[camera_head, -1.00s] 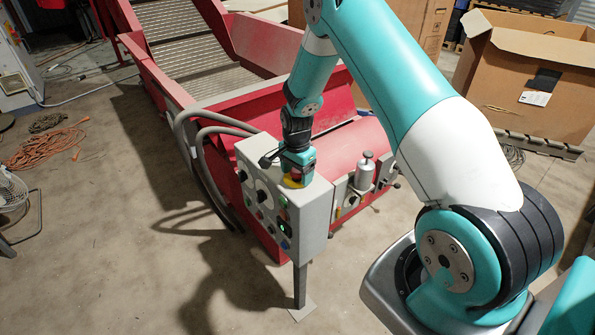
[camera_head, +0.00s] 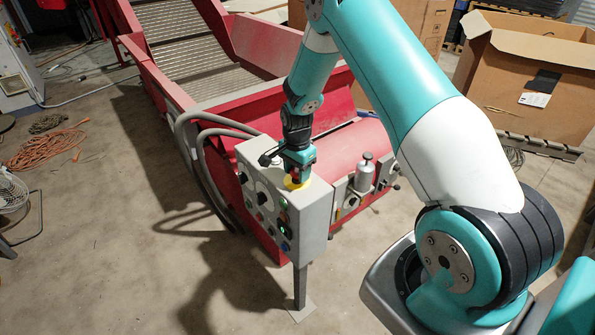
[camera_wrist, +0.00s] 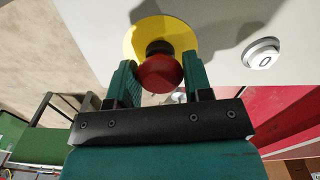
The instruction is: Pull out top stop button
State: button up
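The top stop button is a red mushroom head (camera_wrist: 161,74) on a dark stem in front of a yellow round plate (camera_wrist: 139,35). In the head view the plate (camera_head: 294,184) shows on top of the grey control box (camera_head: 316,212). My gripper (camera_wrist: 161,72) points down at the button in the head view (camera_head: 298,172). In the wrist view its two green fingers lie on either side of the red head, with hardly any gap visible, and look shut on it. In the head view my gripper mostly hides the red head.
Several knobs and buttons are on the box's front face. Grey hoses (camera_head: 204,129) curve behind the box. A red conveyor (camera_head: 345,152) stands close beyond it, with a grey cylinder (camera_head: 365,172) to the right.

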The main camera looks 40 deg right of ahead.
jog(key=o, duration=0.4)
jog(key=shift+r, duration=0.1)
notch_tip(320, 180, up, 17)
jog(key=shift+r+b, duration=0.2)
jog(key=shift+b, duration=0.4)
